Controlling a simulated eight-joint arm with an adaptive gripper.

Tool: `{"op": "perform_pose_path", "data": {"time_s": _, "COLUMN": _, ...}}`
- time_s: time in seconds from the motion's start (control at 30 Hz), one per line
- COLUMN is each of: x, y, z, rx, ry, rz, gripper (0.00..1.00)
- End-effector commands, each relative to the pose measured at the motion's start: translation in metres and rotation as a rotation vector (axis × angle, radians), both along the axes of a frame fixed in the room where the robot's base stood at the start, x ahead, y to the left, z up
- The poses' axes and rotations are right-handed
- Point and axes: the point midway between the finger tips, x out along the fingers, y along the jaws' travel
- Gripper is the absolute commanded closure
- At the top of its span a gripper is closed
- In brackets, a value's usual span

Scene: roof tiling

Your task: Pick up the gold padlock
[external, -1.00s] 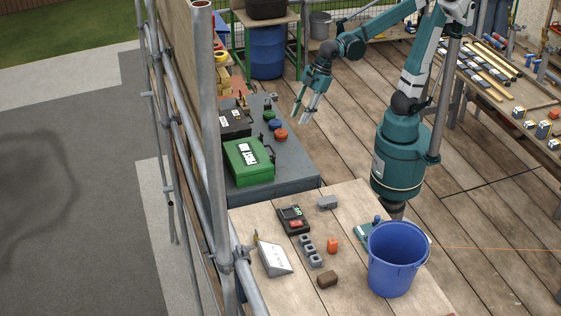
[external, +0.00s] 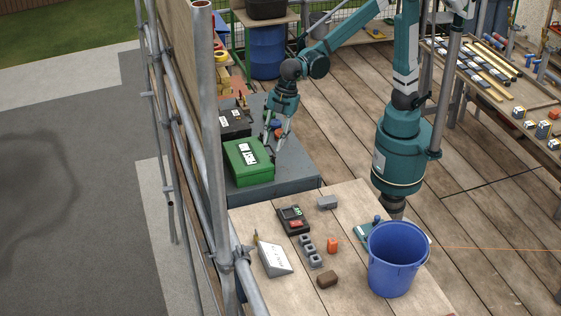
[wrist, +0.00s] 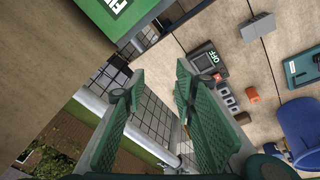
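I cannot make out a gold padlock in either view; it may be too small or hidden behind my arm or the green box. My gripper (external: 274,150) is low over the grey bench, at the right edge of the green box (external: 247,163) in the external view. Whether it touches the box is unclear. In the wrist view my gripper (wrist: 158,76) has its two green fingers spread with nothing between them. A corner of the green box (wrist: 97,14) shows at the top left of the wrist view.
A black case (external: 235,121) stands behind the green box. Red and blue round items sit partly behind my gripper. The grey bench (external: 295,175) is bare at its front right. The wooden table (external: 355,205) holds a blue bucket (external: 397,262), a black device (external: 293,219) and small blocks.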

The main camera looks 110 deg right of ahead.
Motion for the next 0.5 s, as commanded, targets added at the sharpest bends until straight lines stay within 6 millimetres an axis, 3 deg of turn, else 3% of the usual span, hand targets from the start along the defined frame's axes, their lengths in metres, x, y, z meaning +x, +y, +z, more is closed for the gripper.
{"op": "perform_pose_path", "data": {"time_s": 0.5, "x": 0.069, "y": 0.074, "z": -0.043, "rx": -0.058, "ry": 0.075, "rz": 0.216, "gripper": 0.72}}
